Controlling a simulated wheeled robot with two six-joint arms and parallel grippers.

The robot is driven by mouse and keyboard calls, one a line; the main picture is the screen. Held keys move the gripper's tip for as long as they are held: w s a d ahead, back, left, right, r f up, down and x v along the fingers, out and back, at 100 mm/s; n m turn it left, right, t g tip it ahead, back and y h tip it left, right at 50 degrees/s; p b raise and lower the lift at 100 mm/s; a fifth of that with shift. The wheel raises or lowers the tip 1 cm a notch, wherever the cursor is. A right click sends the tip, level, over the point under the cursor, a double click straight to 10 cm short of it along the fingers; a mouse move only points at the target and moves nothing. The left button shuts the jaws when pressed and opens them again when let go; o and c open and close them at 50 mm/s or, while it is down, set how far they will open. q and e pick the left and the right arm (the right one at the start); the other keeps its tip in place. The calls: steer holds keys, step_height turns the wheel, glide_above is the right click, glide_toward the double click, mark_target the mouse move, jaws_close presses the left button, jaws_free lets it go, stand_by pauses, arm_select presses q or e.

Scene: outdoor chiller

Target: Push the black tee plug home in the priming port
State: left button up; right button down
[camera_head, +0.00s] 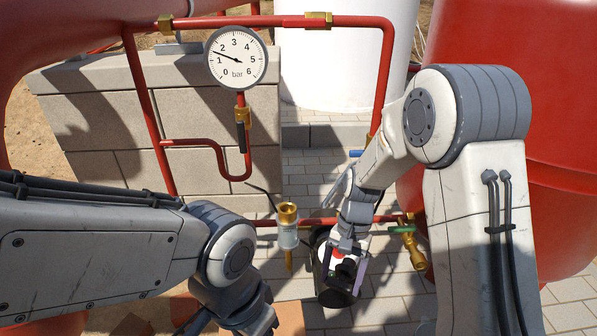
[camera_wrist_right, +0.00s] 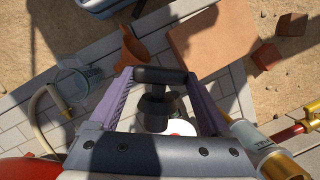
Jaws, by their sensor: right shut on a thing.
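The black tee plug (camera_wrist_right: 158,76) is held by its crossbar between the fingers of my right gripper (camera_wrist_right: 152,78). Its thick black stem shows below the bar. In the head view my right gripper (camera_head: 346,248) points down at the dark pump (camera_head: 338,298), with the black plug (camera_head: 346,268) at its fingertips. A red and white surface (camera_wrist_right: 182,127) shows beside the stem in the wrist view. The priming port is hidden by the plug and gripper, so I cannot tell how deep the stem sits. My left gripper (camera_head: 262,322) hangs at the bottom edge; its jaw opening is unclear.
Red pipes (camera_head: 300,221) run beside the pump, with a brass-capped filter (camera_head: 288,232) left and a green-handled brass valve (camera_head: 408,240) right. A pressure gauge (camera_head: 236,57) stands behind. An orange funnel (camera_wrist_right: 133,47) and clear jug (camera_wrist_right: 80,77) lie on the paving.

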steer(key=w+a+r+m+t+y+b, duration=0.1)
steer(key=w+a+r+m+y, duration=0.25)
steer(key=a+m+y, duration=0.3)
steer(key=w+a+r+m+t+y+b, duration=0.1)
steer(key=w+a+r+m+y+b, duration=0.1)
steer(key=w+a+m+y, duration=0.35)
steer(key=w+d+r+m+t+y+b, duration=0.2)
steer(key=w+r+m+t+y, duration=0.3)
steer(key=w+r+t, duration=0.5)
steer(key=shift+w+r+m+t, duration=0.35)
steer(key=shift+w+m+t, duration=0.2)
steer(key=shift+t, duration=0.35)
steer(key=shift+f+b, duration=2)
steer(key=shift+f, duration=0.95)
steer(key=shift+f+b, duration=0.75)
steer(key=shift+f, duration=0.45)
